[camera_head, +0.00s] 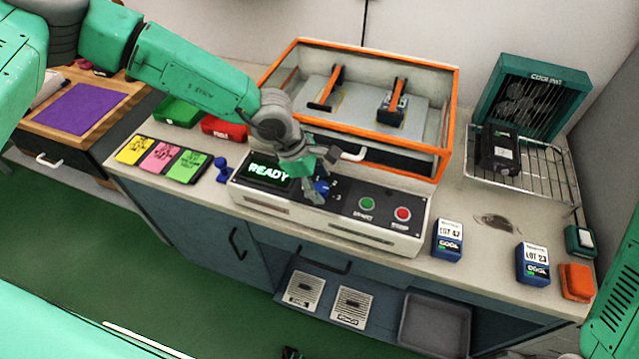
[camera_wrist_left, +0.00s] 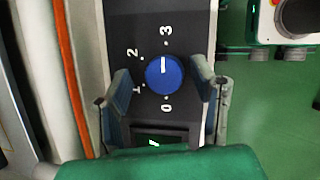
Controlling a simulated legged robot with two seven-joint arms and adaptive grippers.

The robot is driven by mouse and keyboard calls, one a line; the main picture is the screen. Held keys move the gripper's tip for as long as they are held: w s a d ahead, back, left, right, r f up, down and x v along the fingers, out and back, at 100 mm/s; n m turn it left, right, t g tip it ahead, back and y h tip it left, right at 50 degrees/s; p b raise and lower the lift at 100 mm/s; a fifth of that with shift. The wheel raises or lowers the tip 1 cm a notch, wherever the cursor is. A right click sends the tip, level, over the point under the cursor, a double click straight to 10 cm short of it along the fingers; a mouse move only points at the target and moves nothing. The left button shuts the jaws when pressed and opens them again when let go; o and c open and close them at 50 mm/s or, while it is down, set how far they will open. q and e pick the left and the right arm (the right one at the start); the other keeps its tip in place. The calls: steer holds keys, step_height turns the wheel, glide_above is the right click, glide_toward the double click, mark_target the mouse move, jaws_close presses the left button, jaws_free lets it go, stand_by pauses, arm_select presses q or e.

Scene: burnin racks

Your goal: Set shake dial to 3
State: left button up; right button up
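The blue shake dial (camera_wrist_left: 164,75) sits on a dark panel marked 0, 1, 2 and 3 in the left wrist view. Its white pointer line is directed up the picture, toward the dot by the 3. My left gripper (camera_wrist_left: 161,82) is open, with one finger on each side of the dial and visible gaps between. In the head view, my left gripper (camera_head: 318,180) is over the front panel, and the dial (camera_head: 322,187) is partly hidden by it. My right gripper is not in view.
The orange-framed machine (camera_head: 449,110) has a READY display (camera_head: 268,172), a green button (camera_head: 367,203) and a red button (camera_head: 403,214). Blue boxes (camera_head: 448,240) (camera_head: 533,264) stand to the right. A wire rack (camera_head: 545,180) holds a black device (camera_head: 499,151).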

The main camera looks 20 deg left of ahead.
mark_target(271, 191)
arm_select(q)
steer(key=shift+f, duration=0.1)
steer(key=shift+s, duration=0.1)
steer(key=shift+a, duration=0.1)
steer(key=shift+a+r, duration=0.2)
steer(key=shift+r, duration=0.3)
steer(key=s+a, duration=0.1)
steer(key=a, duration=0.2)
steer(key=s+a, duration=0.1)
steer(key=a, duration=0.3)
steer(key=s+a, duration=0.1)
steer(key=a, duration=0.3)
steer(key=shift+s+a, duration=0.25)
steer(key=shift+d, duration=0.1)
